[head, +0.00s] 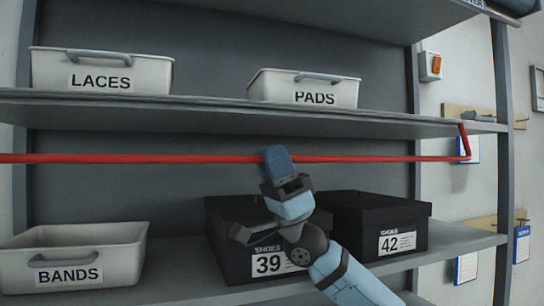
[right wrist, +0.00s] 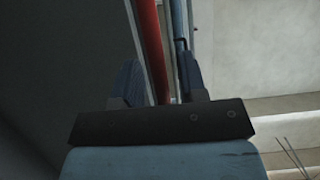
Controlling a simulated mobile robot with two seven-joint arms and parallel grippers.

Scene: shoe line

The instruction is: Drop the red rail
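The red rail (head: 120,158) runs level across the front of the upper shelf in the head view. At its right end a short bent arm joins it to the shelf edge. My right gripper (head: 278,160) is at the middle of the rail, coming from below. In the right wrist view the rail (right wrist: 150,45) passes between the two blue fingers of the gripper (right wrist: 160,80). The fingers stand apart, with a gap beside the rail, so the gripper looks open around it. My left gripper is in neither view.
The upper shelf (head: 210,109) holds a LACES bin (head: 100,62) and a PADS bin (head: 300,82). Below the rail stand a BANDS bin (head: 70,245), a black shoe box 39 (head: 225,232) behind my right arm, and a shoe box 42 (head: 365,215). A rack post (head: 502,120) stands at right.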

